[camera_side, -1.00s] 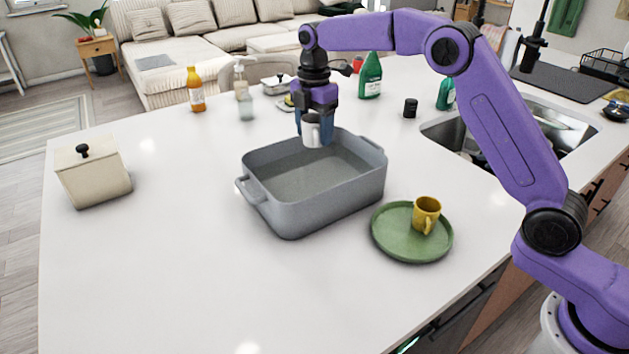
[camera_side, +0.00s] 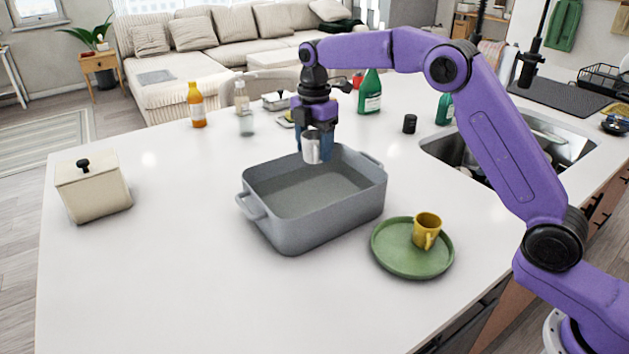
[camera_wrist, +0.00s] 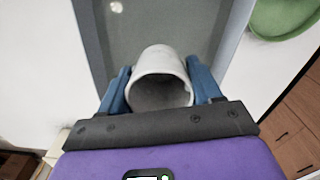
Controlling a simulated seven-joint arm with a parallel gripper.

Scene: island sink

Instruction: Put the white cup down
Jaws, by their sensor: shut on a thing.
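The white cup (camera_side: 311,148) is held between the blue fingers of my gripper (camera_side: 317,146) in the side view. It hangs above the far side of the grey rectangular basin (camera_side: 290,236), at about rim height or a little over it. In the wrist view the cup (camera_wrist: 161,68) sits between both fingers of my gripper (camera_wrist: 160,92), its dark opening facing the camera. The basin floor (camera_wrist: 150,30) shows beyond it. Whether the cup touches the basin is not clear.
A green plate (camera_side: 385,258) with a yellow cup (camera_side: 427,230) stands right of the basin. A cream canister (camera_side: 93,190) is at far left. Bottles, such as the orange one (camera_side: 196,105), stand behind. The sink (camera_side: 545,145) lies right.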

